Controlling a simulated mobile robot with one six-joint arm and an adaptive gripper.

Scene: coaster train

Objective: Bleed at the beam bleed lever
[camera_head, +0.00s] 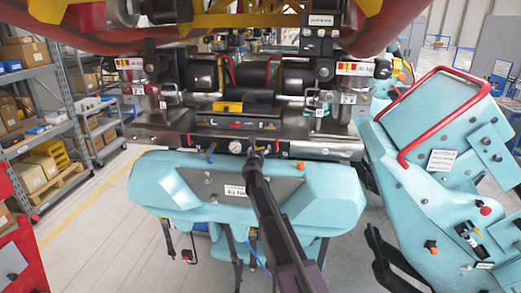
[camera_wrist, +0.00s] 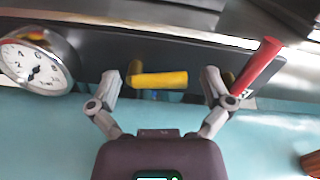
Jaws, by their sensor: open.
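A short yellow lever (camera_wrist: 160,80) on a dark pivot sits at the front beam, between the fingers in the wrist view. My gripper (camera_wrist: 161,74) is open, one finger on each side of the yellow lever, with visible gaps between fingers and lever. A red lever (camera_wrist: 256,67) slants just right of the right finger and overlaps it in the picture. It also shows in the head view (camera_head: 277,148). No label says which is the bleed lever. In the head view my gripper (camera_head: 254,158) reaches the beam and hides the yellow lever.
A round pressure gauge (camera_wrist: 36,66) is close left of the left finger. A turquoise bumper body (camera_head: 165,190) lies below the beam (camera_head: 335,146). A turquoise cabinet with a red rail (camera_head: 430,110) stands close on the right. Open floor (camera_head: 95,240) is at left, by shelves (camera_head: 35,100).

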